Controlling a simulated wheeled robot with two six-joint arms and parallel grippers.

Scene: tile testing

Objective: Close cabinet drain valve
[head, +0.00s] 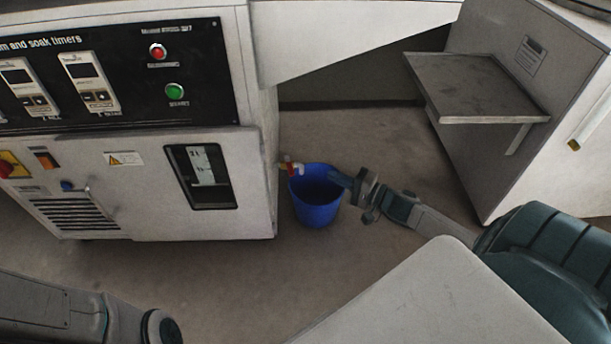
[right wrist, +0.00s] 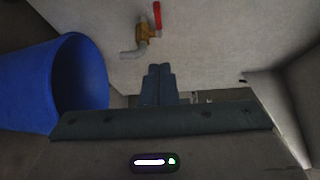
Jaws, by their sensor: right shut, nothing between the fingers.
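The drain valve (head: 291,166) sticks out low on the right side of the white cabinet (head: 240,225), above a blue bucket (head: 316,208). In the right wrist view it shows a brass body (right wrist: 145,32), a red lever (right wrist: 157,16) and a grey bent spout (right wrist: 131,52). The lever points up in that picture. My right gripper (head: 340,178) is at the bucket's right rim, to the right of the valve and apart from it. Its fingers (right wrist: 158,72) are shut and empty, below the valve in the right wrist view. My left gripper is out of view; part of my left arm shows at lower left.
The blue bucket stands close on the left in the right wrist view (right wrist: 85,85). A white unit with a grey fold-out shelf (head: 475,85) stands at the right. The floor (head: 350,130) between it and the cabinet is clear apart from the bucket and my arm.

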